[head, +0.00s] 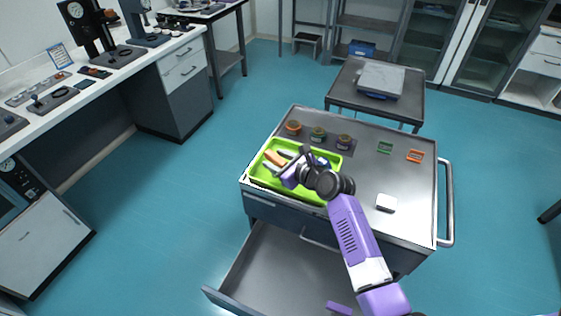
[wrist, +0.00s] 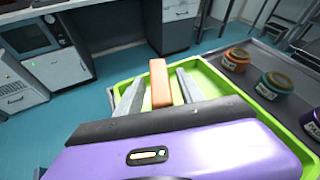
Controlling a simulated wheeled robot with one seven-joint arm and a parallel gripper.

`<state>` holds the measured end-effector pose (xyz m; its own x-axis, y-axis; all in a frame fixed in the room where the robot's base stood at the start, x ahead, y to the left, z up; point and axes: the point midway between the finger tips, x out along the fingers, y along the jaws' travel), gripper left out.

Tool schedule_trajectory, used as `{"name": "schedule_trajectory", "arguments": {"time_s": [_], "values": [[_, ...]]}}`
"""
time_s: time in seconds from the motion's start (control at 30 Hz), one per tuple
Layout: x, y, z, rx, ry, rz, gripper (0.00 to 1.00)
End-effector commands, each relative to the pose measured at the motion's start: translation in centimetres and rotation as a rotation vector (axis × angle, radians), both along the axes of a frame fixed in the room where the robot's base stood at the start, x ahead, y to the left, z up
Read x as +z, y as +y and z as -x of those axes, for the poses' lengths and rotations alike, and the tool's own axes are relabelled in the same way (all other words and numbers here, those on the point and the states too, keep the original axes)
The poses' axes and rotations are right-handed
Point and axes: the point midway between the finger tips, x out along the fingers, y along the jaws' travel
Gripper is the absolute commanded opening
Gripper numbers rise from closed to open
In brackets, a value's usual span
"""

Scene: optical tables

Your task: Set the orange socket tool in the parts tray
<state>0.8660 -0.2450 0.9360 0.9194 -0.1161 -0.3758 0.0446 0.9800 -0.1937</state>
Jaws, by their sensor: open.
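The orange socket tool (head: 275,158) is a plain orange block in the left part of the bright green parts tray (head: 256,176). In the wrist view the tool (wrist: 160,84) lies between the two grey fingers of my gripper (wrist: 160,92), with a visible gap on the right side. My gripper (head: 277,161) is open and low over the tray, its fingers on either side of the tool. The tray rim (wrist: 232,88) also shows in the wrist view. The tool's near end is hidden behind my gripper's body, and I cannot tell whether its underside touches the tray floor.
The tray sits on a grey cart top (head: 372,185). Three lidded jars (head: 318,134) stand behind it. A green bracket (head: 385,147), an orange bracket (head: 415,156) and a white box (head: 386,202) lie to the right. A drawer (head: 270,265) hangs open below.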

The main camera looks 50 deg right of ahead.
Motion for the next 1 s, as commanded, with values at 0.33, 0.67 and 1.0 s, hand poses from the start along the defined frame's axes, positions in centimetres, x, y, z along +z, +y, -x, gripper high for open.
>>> {"name": "schedule_trajectory", "arguments": {"time_s": [0.33,0.67,1.0], "values": [[1.9,0.5,4.6,-0.003,-0.001,0.000,0.45],[4.2,1.2,9.8,-0.001,0.000,0.001,0.45],[4.6,1.5,11.2,0.003,0.003,0.007,0.45]]}}
